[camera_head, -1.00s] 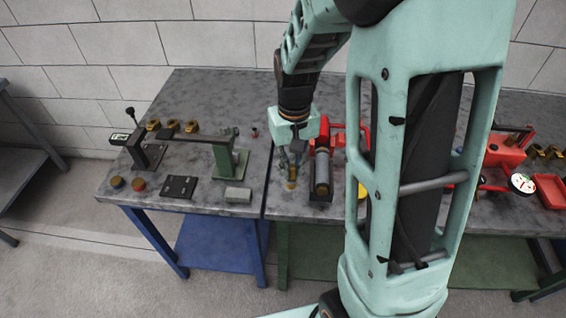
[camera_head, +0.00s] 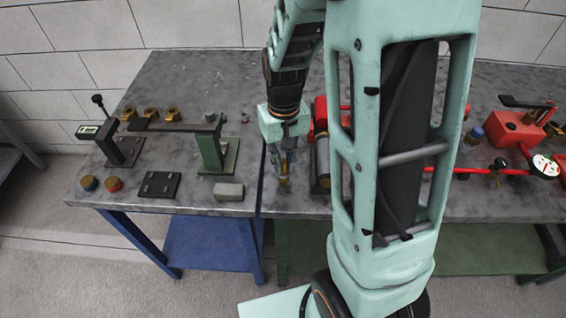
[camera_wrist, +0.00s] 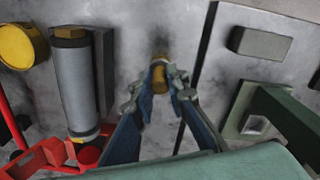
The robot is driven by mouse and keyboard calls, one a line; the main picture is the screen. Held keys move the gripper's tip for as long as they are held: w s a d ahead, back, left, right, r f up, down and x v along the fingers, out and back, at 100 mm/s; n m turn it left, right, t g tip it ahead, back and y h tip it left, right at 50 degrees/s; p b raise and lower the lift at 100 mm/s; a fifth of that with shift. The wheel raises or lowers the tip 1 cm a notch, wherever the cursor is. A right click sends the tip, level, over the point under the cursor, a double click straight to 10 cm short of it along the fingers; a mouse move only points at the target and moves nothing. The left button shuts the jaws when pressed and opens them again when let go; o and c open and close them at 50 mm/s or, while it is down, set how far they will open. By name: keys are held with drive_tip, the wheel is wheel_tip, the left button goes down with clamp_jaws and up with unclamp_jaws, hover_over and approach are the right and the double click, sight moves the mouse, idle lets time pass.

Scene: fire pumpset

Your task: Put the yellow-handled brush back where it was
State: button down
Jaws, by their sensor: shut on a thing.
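My gripper (camera_head: 282,172) is pointed down over the grey worktop, just right of the seam between the two tables. In the wrist view its fingers (camera_wrist: 165,85) are shut on a small yellow-brown piece (camera_wrist: 159,76), which I take to be the handle of the brush. The same yellow end (camera_head: 284,182) shows below the fingertips in the head view. The rest of the brush is hidden by the fingers, and I cannot tell whether it touches the worktop.
A grey cylinder (camera_wrist: 73,85) on a dark base stands close to the left of my gripper in the wrist view, with red pump parts below it. A grey block (camera_head: 229,191) and a green bracket (camera_head: 212,150) stand on the left table. My arm hides part of the right table.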

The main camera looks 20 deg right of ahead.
sight(284, 161)
drive_tip(key=c, duration=1.9)
unclamp_jaws()
drive_tip(key=shift+f, duration=0.1)
wheel_tip(284, 161, up, 12)
drive_tip(key=shift+r+p, duration=0.2)
drive_tip(key=shift+p, duration=0.15)
drive_tip(key=shift+w, duration=0.1)
